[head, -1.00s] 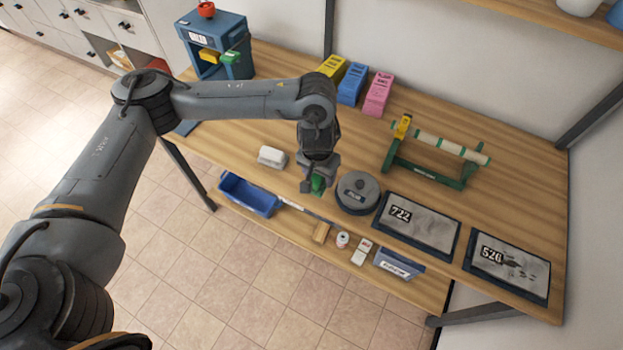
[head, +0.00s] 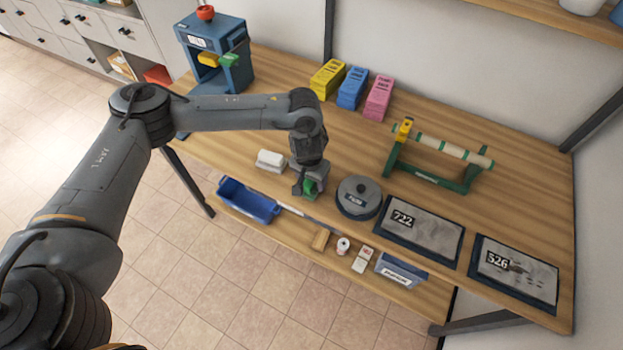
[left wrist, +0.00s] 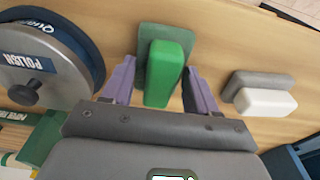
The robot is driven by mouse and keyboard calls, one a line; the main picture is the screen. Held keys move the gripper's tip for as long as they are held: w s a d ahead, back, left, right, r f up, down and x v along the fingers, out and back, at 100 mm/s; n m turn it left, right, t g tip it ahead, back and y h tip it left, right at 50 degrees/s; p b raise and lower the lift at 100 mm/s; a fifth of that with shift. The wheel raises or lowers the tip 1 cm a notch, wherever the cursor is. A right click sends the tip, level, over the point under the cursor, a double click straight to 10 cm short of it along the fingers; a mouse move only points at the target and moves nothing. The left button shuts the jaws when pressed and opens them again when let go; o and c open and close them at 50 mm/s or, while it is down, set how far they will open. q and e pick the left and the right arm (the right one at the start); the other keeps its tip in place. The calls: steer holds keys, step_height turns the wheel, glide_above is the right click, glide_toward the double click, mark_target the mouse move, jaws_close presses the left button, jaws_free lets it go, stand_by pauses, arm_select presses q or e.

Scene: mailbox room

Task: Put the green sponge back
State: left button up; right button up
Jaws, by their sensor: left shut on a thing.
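The green sponge (head: 309,188) is near the front edge of the wooden table, between a white block (head: 270,160) and the round grey polish tin (head: 358,196). My left gripper (head: 308,191) points down over it and is shut on it. In the left wrist view the bright green sponge (left wrist: 168,75) sits between the two fingers, with a darker green layer beyond it. I cannot tell whether its underside touches the table. The white block (left wrist: 264,102) with its grey layer lies apart to the right there. My right gripper is not in view.
The tin (left wrist: 40,65) stands close to the left finger in the wrist view. Two dark-framed trays (head: 421,228) lie to the right, and a green stand with a roll (head: 435,165) is behind them. A lower shelf holds a blue bin (head: 247,200).

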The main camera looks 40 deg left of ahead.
arm_select(q)
steer(key=o, duration=1.2)
steer(key=shift+f, duration=0.1)
